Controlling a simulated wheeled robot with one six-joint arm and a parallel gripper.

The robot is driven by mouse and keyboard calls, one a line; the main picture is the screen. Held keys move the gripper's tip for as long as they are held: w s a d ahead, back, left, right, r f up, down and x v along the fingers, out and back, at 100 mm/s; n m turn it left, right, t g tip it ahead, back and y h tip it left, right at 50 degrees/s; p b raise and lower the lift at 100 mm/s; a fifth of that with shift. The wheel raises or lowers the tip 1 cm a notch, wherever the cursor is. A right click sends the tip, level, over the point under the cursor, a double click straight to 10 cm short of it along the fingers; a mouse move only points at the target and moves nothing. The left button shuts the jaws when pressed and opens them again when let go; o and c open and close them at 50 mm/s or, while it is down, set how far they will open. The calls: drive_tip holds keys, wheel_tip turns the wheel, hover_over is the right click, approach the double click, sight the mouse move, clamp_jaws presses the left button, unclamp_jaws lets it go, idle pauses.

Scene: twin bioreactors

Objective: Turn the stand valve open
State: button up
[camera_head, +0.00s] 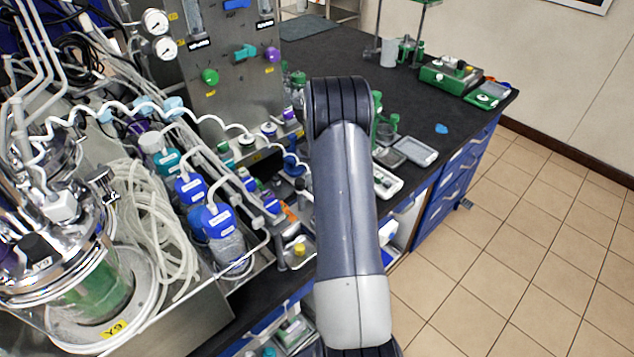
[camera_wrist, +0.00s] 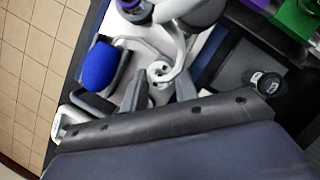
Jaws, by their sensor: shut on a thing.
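In the wrist view my gripper (camera_wrist: 160,92) has its two dark fingers around a pale, curled part (camera_wrist: 163,72), which looks like the handle of the stand valve. The grip itself is partly hidden, and I cannot tell how far the valve is turned. A rounded blue piece (camera_wrist: 98,67) sits beside the fingers on the left. In the head view my arm reaches over the bench, and it hides my gripper and whatever it holds.
Blue-capped bottles (camera_head: 220,222) and coiled pale tubing stand left of my arm, near a glass reactor (camera_head: 95,290). A steel panel (camera_head: 225,100) with coloured knobs rises behind. Small trays (camera_head: 415,151) lie right of my arm on the black bench. The tiled floor (camera_head: 500,260) is clear.

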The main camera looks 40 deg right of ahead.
idle(0.5)
drive_tip(key=o, duration=1)
drive_tip(key=b+v, duration=0.1)
drive_tip(key=v, duration=0.9)
drive_tip(key=shift+w+r, duration=0.15)
drive_tip(key=shift+r, duration=0.25)
drive_tip(key=shift+f, duration=0.1)
drive_tip(key=p+x, duration=0.1)
drive_tip(key=x, duration=0.9)
drive_tip(key=shift+f, duration=0.35)
drive_tip(key=shift+r, duration=0.1)
